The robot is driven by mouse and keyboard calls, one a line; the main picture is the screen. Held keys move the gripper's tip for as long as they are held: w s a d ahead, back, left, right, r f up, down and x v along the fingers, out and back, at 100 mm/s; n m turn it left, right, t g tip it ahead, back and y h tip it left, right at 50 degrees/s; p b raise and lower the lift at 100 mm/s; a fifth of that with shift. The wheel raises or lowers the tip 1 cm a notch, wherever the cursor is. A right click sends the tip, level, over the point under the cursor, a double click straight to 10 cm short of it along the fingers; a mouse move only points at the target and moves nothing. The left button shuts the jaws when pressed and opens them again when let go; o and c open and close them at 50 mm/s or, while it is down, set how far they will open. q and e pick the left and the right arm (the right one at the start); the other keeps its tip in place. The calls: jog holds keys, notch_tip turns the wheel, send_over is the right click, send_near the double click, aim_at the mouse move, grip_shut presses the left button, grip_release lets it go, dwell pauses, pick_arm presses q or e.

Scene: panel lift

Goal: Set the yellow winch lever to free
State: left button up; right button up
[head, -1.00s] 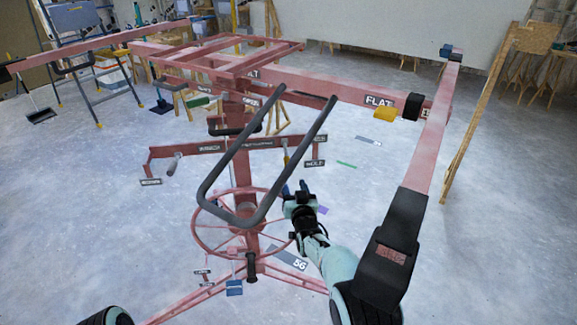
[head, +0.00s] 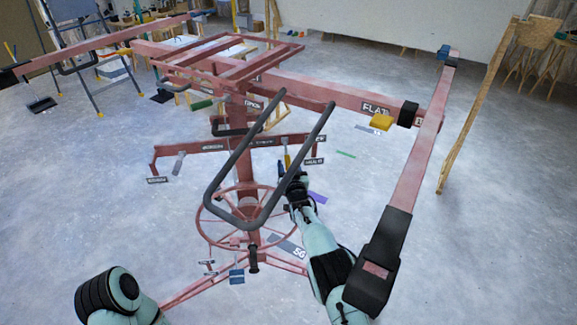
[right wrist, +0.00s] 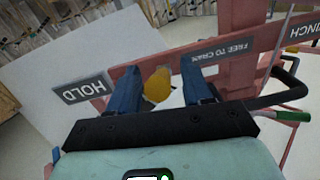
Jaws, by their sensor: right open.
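The yellow winch lever (head: 287,159) stands at the right part of the red crossbar on the lift's mast. In the right wrist view its rounded yellow end (right wrist: 157,85) shows between the blue fingers, with a HOLD label (right wrist: 82,90) to the left and a FREE TO CRANK label (right wrist: 219,50) to the right. My right gripper (head: 292,181) is open just below the lever; the fingers stand apart on either side of it in the wrist picture. I cannot tell whether they touch it. My left gripper is out of view.
A dark looped handle (head: 262,165) stands in front of the mast. A red handwheel (head: 203,226) is below. The lift's long red arm (head: 418,165) runs along the right, with a separate yellow tab (head: 381,121) near the FLAT label. Open floor lies to the right.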

aim_at(287, 154)
grip_shut()
jog(key=shift+s+r+g+p, duration=0.15)
jog(key=shift+r+g+p, duration=0.1)
jog(key=shift+r+g, duration=0.45)
jog(key=shift+s+r+g+p, duration=0.1)
jog(key=shift+r+g+p, duration=0.15)
jog(key=shift+r+g, duration=0.45)
jog(key=shift+s+r, duration=0.1)
jog(key=shift+r, duration=0.35)
jog(key=shift+s+d+r+g+h, duration=0.1)
jog(key=shift+r+g+h, duration=0.3)
jog(key=shift+g, duration=0.4)
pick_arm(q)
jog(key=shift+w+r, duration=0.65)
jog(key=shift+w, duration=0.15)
pick_arm(e)
jog(key=shift+r+g, duration=0.5)
grip_release()
jog(key=shift+f, duration=0.1)
